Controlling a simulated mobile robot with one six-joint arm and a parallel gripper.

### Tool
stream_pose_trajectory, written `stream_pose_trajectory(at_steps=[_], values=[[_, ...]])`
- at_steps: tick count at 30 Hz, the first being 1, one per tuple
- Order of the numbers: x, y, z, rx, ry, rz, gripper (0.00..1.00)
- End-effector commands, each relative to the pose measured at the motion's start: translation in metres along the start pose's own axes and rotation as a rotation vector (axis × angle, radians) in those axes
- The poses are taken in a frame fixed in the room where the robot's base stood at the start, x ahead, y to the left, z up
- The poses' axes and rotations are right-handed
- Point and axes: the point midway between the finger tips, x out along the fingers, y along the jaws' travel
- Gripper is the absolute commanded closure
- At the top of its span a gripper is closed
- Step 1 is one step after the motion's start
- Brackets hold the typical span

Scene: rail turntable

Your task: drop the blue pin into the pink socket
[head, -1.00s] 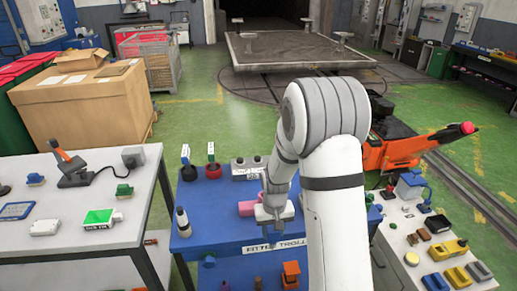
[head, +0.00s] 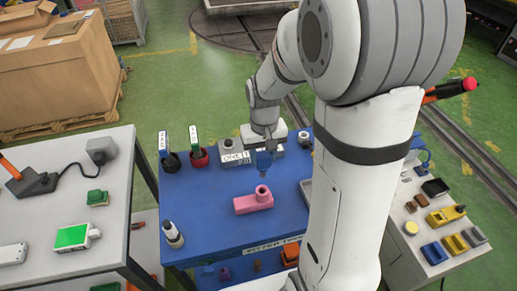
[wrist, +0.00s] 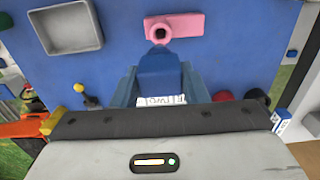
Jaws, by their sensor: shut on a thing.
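The blue pin (head: 263,160) hangs from my gripper (head: 263,148), held above the blue trolley top. In the wrist view, my gripper (wrist: 160,80) is shut on the blue pin (wrist: 158,66), with a finger on each side. The pink socket (head: 254,203) lies on the trolley top, a block with a raised round hole at its right end. In the head view, the pin is above and behind the socket, apart from it. In the wrist view, the pink socket (wrist: 184,25) shows its dark hole just beyond the pin's far end.
A grey labelled block (head: 236,158) stands behind the socket, partly hidden by my gripper. Black (head: 171,161) and red (head: 198,158) pots with tags stand at the back left. A grey tray (wrist: 67,28) lies on the trolley.

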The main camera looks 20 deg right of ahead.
Motion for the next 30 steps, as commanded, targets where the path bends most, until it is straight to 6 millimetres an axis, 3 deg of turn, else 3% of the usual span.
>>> stream_pose_trajectory(at_steps=[11,30], values=[[0.005,-0.002,0.001,-0.006,0.001,0.000,0.88],[0.057,-0.002,0.001,-0.005,0.002,0.000,0.88]])
